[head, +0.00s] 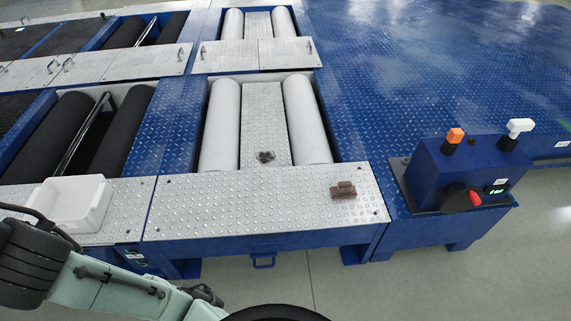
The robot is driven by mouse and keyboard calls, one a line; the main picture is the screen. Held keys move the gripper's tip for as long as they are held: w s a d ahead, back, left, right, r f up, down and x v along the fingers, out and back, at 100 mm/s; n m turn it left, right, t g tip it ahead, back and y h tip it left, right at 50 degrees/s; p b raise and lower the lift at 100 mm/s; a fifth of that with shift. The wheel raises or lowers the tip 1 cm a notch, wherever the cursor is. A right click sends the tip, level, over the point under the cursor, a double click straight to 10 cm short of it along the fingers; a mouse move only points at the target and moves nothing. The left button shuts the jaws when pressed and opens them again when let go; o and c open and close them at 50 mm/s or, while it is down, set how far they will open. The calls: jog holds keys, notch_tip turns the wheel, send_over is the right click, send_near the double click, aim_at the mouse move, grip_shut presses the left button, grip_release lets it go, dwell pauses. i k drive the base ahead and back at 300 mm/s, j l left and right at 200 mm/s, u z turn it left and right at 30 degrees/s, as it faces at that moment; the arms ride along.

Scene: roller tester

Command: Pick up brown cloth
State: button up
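A small brown folded cloth (343,190) lies on the right part of the silver tread plate (290,208) at the front of the roller tester. A second small, darker grey-brown item (265,157) lies at the front end of the narrow strip between the two white rollers; it is too small to tell what it is. Only links of my arm show at the lower left, well apart from the cloth. My gripper is not in view.
A white open bin (68,204) stands on the plate at the left. A blue control box (465,172) with orange, white and red knobs stands right of the cloth. White rollers (305,120) lie behind the plate. Grey floor in front is clear.

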aim_at(344, 189)
jog(key=i+l+z, duration=0.2)
jog(key=l, duration=0.2)
jog(key=l+z, duration=0.15)
jog(key=l, duration=0.3)
jog(key=i+l+z, duration=0.2)
jog(key=l, duration=0.2)
